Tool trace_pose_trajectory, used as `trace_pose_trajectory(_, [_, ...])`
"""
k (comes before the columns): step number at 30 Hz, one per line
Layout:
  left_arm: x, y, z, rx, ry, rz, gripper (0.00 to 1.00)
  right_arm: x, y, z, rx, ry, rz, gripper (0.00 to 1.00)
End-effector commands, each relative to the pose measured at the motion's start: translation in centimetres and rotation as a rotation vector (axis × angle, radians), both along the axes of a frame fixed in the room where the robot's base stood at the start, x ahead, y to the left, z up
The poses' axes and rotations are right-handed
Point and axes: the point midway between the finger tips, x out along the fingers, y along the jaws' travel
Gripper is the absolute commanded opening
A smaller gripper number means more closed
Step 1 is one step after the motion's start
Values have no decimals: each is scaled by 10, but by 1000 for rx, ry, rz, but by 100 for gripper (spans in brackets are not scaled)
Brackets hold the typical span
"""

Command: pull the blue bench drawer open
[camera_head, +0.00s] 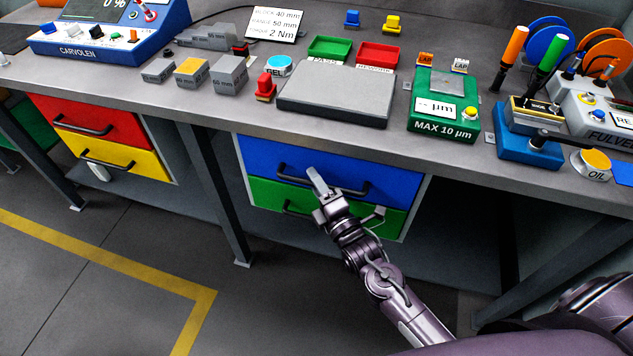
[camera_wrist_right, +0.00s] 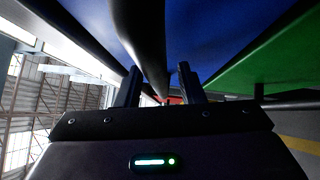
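The blue drawer (camera_head: 385,178) sits under the bench top, above a green drawer (camera_head: 262,190), and its front looks flush, so it appears closed. Its dark bar handle (camera_head: 346,189) runs across the front. My right gripper (camera_head: 318,182) is at the left-middle part of this handle and covers some of it. In the right wrist view the two fingers of my right gripper (camera_wrist_right: 160,86) stand apart, with the dark handle bar (camera_wrist_right: 142,40) between them and visible gaps at the sides. The blue front (camera_wrist_right: 215,35) fills the top there. My left gripper is not in view.
The bench top (camera_head: 225,125) overhangs the drawers and carries a grey plate (camera_head: 338,95), a green gauge block (camera_head: 443,105) and trays. A bench leg (camera_head: 215,185) stands left of the drawers. Red and yellow drawers (camera_head: 100,125) are further left. Floor in front is clear.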

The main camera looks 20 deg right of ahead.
Motion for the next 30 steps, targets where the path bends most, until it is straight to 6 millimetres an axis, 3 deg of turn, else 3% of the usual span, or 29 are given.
trace_pose_trajectory(6, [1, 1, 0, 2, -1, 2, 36, 1, 0, 0, 0, 1, 0, 35])
trace_pose_trajectory(15, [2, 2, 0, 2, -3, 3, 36, 0, 0, -1, 1, 1, 0, 0])
trace_pose_trajectory(25, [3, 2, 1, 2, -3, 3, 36, -1, 1, -1, 1, 2, 0, 0])
trace_pose_trajectory(30, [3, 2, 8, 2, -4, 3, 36, -13, 9, 0, 1, 6, 1, 0])
